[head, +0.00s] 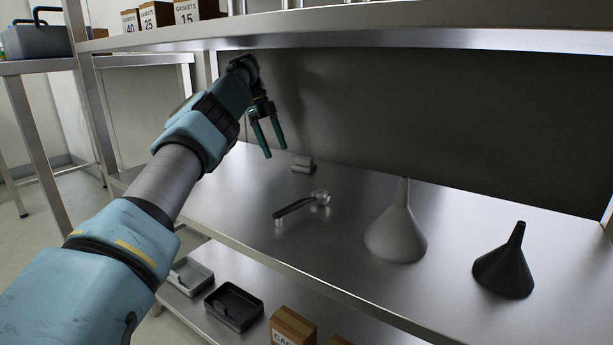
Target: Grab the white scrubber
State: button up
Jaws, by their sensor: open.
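A small pale grey-white block (303,163) lies on the middle steel shelf, near the back wall; it looks most like the white scrubber, but it is too small to be sure. My gripper (275,151) is open and empty, its two teal fingers pointing down. In the picture the fingertips are just left of and slightly above the pale block. The gripper appears to hang above the shelf, apart from the block; its exact height is hard to tell.
A black-handled tool (300,205) with a shiny head lies nearer the front. A pale funnel (397,235) and a black funnel (505,265) stand to the right. The upper shelf (400,38) runs overhead. Trays (234,306) and boxes (292,327) sit below.

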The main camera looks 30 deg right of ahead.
aim_at(308, 157)
jog(key=s+d+b, duration=0.2)
jog(key=b, duration=0.1)
jog(key=s+b, duration=0.1)
jog(key=b, duration=0.1)
jog(key=shift+s+d+f, duration=0.25)
jog(key=shift+s+d, duration=0.05)
jog(key=shift+d, duration=0.1)
jog(key=shift+s+d+r+b, duration=0.15)
jog(key=shift+s+d+b, duration=0.45)
jog(key=shift+s+b, duration=0.15)
jog(key=s+b, duration=0.1)
jog(key=s+d+f+b, duration=0.1)
jog(key=b, duration=0.1)
jog(key=s+d+b, duration=0.1)
jog(key=shift+d+f, duration=0.1)
jog(key=shift+f, duration=0.2)
jog(key=shift+s+d+f+b, duration=0.25)
jog(key=shift+f+b, duration=0.25)
jog(key=shift+b, duration=0.4)
jog(key=c, duration=1.4)
